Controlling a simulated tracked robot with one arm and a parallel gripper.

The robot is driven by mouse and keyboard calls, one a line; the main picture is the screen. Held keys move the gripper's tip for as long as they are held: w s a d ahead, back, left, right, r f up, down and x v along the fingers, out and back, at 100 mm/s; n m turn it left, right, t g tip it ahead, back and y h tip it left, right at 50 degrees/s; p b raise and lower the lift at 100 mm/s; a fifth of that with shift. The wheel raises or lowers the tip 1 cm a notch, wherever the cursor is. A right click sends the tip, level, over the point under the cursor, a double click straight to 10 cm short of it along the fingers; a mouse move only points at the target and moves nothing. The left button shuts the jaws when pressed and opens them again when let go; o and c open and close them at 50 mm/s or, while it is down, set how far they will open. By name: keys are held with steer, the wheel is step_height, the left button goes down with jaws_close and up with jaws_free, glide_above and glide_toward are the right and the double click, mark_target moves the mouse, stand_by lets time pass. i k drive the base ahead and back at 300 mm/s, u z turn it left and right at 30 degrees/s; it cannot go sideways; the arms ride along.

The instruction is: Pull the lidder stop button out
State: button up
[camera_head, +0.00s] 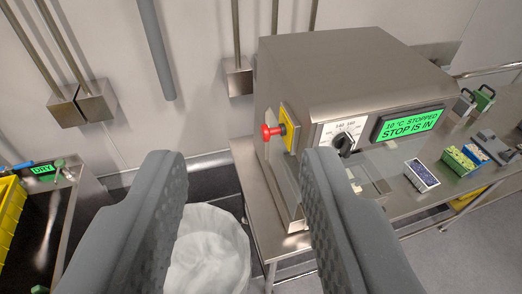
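The red stop button (267,132) sits on a yellow plate (288,128) on the left side of a steel box-shaped machine (330,62). My gripper (246,160) is open and empty, with two grey padded fingers spread wide. In the picture the button shows between the fingers and above their tips, beyond them. The gripper does not touch the button.
A black dial (344,143) is on the machine's front. A bin with a white liner (208,262) stands below, between the fingers. Small containers, including a blue-filled tray (422,174), stand on the steel table at right. A yellow crate (10,218) is at left.

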mark_target(266, 133)
steer(key=z, duration=0.15)
steer(key=k, duration=0.3)
steer(key=u, duration=0.45)
steer(key=i, duration=1.15)
steer(key=z, duration=0.55)
